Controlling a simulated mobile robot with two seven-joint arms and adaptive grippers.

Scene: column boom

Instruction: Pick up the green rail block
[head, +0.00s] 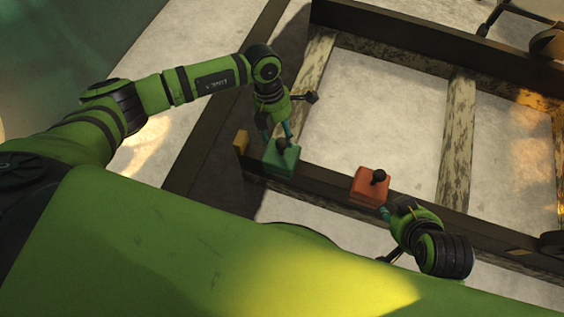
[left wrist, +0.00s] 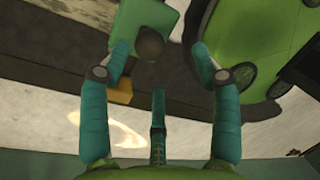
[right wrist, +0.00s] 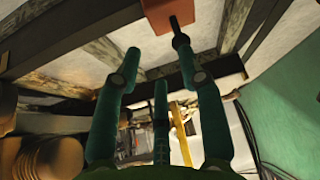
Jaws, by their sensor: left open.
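The green rail block (head: 280,160) sits on the dark rail and has a dark round knob on top. My left gripper (head: 278,132) is right beside it, at its far side in the head view. In the left wrist view the green block (left wrist: 145,18) is at the top, and its knob appears between the spread fingertips of my left gripper (left wrist: 160,58), not clamped. A red block (head: 369,187) with a similar knob sits further right on the rail. My right gripper (head: 388,213) is near it, with fingers apart below the red block (right wrist: 168,14) in the right wrist view.
The dark rail (head: 325,190) runs across in front of me, with worn wooden crossbeams (head: 458,135) joining it to a far beam. A small yellow block (head: 241,141) is at the rail's left end, close to the green block. Pale floor shows between the beams.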

